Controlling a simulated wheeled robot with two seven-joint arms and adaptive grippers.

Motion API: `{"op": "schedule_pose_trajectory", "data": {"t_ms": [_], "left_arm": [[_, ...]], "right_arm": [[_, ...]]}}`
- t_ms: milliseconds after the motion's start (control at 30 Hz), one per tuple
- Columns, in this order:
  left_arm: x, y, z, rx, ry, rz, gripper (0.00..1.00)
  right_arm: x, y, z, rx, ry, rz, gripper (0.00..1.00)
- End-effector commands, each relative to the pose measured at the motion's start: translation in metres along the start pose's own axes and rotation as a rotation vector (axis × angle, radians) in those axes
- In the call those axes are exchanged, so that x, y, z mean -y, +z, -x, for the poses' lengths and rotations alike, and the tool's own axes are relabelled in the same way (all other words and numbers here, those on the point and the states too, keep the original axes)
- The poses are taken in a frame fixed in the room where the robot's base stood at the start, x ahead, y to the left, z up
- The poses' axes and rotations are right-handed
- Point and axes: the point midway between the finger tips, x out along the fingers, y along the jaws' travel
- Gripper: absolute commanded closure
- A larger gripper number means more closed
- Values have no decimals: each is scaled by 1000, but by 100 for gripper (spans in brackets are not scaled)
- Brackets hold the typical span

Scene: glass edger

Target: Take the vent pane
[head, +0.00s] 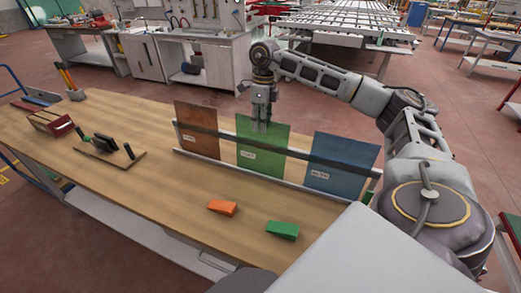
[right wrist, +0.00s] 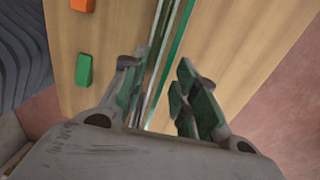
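Three coloured panes stand upright in a rack (head: 230,174) on the wooden table: a brown pane (head: 197,130), a green pane (head: 262,146) in the middle and a blue pane (head: 342,156). Each has a small white label, too small to read surely; which one is the vent pane I cannot tell. My right gripper (head: 262,118) points down at the top edge of the green pane. In the right wrist view its fingers (right wrist: 157,90) are spread, with the thin green pane edge (right wrist: 178,50) running between them. My left gripper is not in view.
An orange wedge (head: 222,207) and a green wedge (head: 282,230) lie in front of the rack. A board with black holders (head: 108,151) and a dark red box (head: 48,120) sit at the left. The table between them is clear.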

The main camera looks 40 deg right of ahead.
Motion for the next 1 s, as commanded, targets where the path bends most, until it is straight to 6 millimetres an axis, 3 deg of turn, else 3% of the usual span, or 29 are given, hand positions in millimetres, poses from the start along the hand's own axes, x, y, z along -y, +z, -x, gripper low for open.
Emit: {"op": "schedule_pose_trajectory", "data": {"t_ms": [500, 1000], "left_arm": [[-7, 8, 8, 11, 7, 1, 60], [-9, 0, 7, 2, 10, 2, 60]], "right_arm": [[-1, -2, -46, -1, 1, -1, 71], [0, -2, -51, -1, 0, -1, 71]]}}
